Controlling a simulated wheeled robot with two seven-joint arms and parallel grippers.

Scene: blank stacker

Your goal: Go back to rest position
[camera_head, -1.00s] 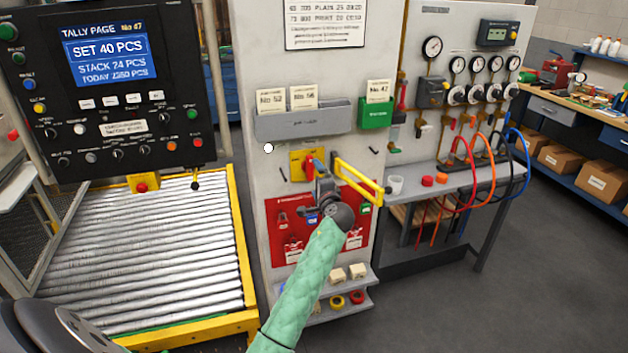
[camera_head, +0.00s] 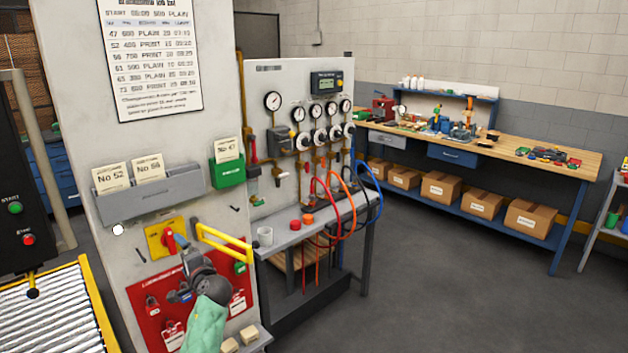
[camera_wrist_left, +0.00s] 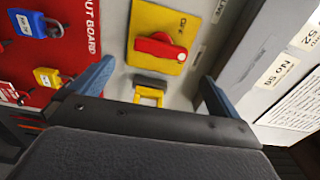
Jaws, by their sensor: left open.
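My left gripper (camera_head: 188,262) is at the end of the mint-green sleeved arm, in front of the tall pale panel. Its two blue fingers are spread apart in the left wrist view (camera_wrist_left: 156,76), with nothing held between them. A red rotary switch on a yellow plate (camera_head: 155,243) is on the panel just beyond the gripper; in the wrist view the red knob (camera_wrist_left: 160,48) shows clear of the fingers. A yellow bracket-like part (camera_wrist_left: 149,96) shows between the fingers, apart from them as far as I can tell. My right gripper is in neither view.
A red lockout board (camera_head: 152,318) with padlocks is below the switch. A yellow bar (camera_head: 222,245) juts out right of the gripper. A grey card holder (camera_head: 150,193) hangs above. A gauge bench (camera_head: 300,232) stands to the right. Open floor (camera_head: 450,290) lies at right.

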